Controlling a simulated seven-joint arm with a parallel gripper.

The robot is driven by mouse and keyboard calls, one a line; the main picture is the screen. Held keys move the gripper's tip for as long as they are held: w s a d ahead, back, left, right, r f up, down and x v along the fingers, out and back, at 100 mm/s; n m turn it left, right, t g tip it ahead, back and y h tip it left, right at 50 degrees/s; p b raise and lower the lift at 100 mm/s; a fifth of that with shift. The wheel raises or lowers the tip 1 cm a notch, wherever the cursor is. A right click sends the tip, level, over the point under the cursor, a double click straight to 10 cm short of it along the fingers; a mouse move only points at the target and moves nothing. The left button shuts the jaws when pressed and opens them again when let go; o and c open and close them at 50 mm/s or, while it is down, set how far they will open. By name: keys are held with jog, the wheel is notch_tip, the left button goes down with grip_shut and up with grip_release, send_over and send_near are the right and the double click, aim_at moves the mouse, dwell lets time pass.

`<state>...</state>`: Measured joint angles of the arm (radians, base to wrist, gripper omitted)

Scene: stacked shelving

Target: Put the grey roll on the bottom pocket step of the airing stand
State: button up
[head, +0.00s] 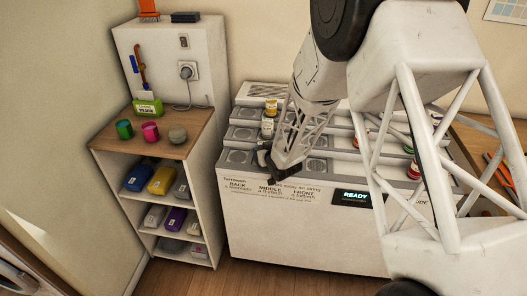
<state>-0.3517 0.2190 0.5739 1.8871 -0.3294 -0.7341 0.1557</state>
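The white stepped unit (300,236) in the middle appears to be the airing stand. It has rows of round pockets on rising steps, and its front is lettered BACK, MIDDLE and FRONT. A rounded grey thing (177,135) sits on the wooden top of the left shelving, and a grey bundle (182,189) lies at the right of its upper shelf. I cannot tell which of these is the grey roll. My gripper (273,172) is over the front left part of the stepped unit, pointing down. Its dark fingers are small, and I cannot tell whether they hold anything.
Jars (269,115) stand on the stepped unit.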

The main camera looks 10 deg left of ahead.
jog(key=shift+f, duration=0.1)
jog(key=o, duration=1)
jog(key=shift+c, duration=0.2)
jog(key=shift+s+d+r, duration=0.3)
jog(key=shift+s+r, duration=0.05)
jog(key=shift+s, duration=0.05)
jog(key=v, duration=1.1)
dwell(0.4)
